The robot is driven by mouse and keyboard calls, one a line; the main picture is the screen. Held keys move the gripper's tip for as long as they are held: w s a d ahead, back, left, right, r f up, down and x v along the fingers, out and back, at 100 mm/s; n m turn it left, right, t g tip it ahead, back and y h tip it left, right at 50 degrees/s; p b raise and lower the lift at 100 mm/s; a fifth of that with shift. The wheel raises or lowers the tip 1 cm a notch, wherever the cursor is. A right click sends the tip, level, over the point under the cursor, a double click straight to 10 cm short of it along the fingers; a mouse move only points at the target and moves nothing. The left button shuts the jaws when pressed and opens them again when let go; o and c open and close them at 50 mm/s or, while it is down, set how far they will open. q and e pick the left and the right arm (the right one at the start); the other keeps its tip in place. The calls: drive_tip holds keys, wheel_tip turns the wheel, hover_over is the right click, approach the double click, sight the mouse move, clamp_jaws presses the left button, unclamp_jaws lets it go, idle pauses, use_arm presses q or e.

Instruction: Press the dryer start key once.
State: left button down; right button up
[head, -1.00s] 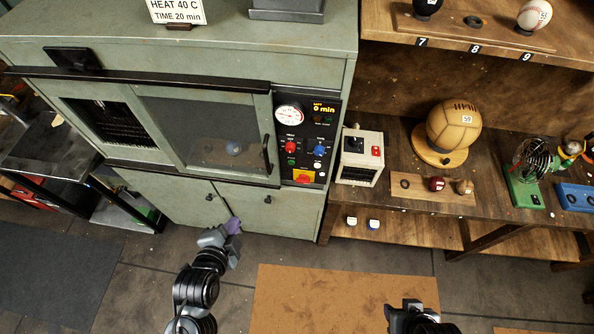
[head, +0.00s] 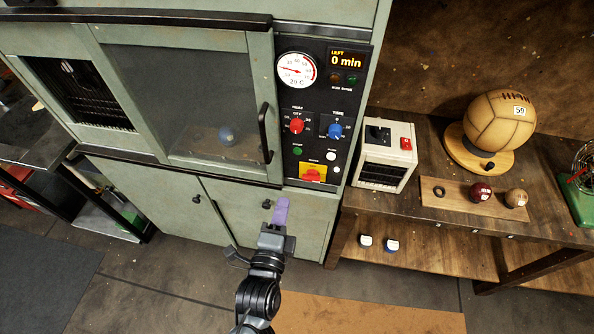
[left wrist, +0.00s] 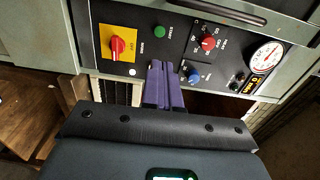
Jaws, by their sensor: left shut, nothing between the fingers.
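The dryer's black control panel (head: 318,100) shows at upper middle in the head view. A green button (head: 297,151) sits low on its left side, and it also shows in the left wrist view (left wrist: 160,32) beside a small label that seems to read START. My left gripper (head: 281,210) has purple fingers, shut and empty, in front of the lower cabinet door, below the panel in the picture. In the left wrist view its fingertips (left wrist: 163,68) point toward the panel, between the white button (left wrist: 132,72) and the blue knob (left wrist: 193,75). My right gripper is out of view.
A red heat knob (head: 296,125) and a red switch on a yellow plate (head: 312,173) flank the green button. The door handle (head: 265,133) juts out left of the panel. A white box (head: 386,155) stands on the bench at right. The display (head: 347,61) reads 0 min.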

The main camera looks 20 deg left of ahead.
use_arm(q)
drive_tip(key=shift+w+f+b, duration=0.2)
drive_tip(key=shift+b, duration=0.1)
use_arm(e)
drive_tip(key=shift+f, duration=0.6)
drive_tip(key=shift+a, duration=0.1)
use_arm(q)
drive_tip(key=shift+w+a, duration=0.1)
drive_tip(key=shift+w, duration=0.05)
drive_tip(key=b, duration=0.2)
approach(297, 152)
drive_tip(key=w, duration=0.5)
drive_tip(key=shift+w+a+f, duration=0.1)
drive_tip(key=shift+a+f, duration=0.05)
drive_tip(key=shift+a, duration=0.25)
drive_tip(key=shift+w+a, duration=0.1)
drive_tip(key=shift+w, duration=0.7)
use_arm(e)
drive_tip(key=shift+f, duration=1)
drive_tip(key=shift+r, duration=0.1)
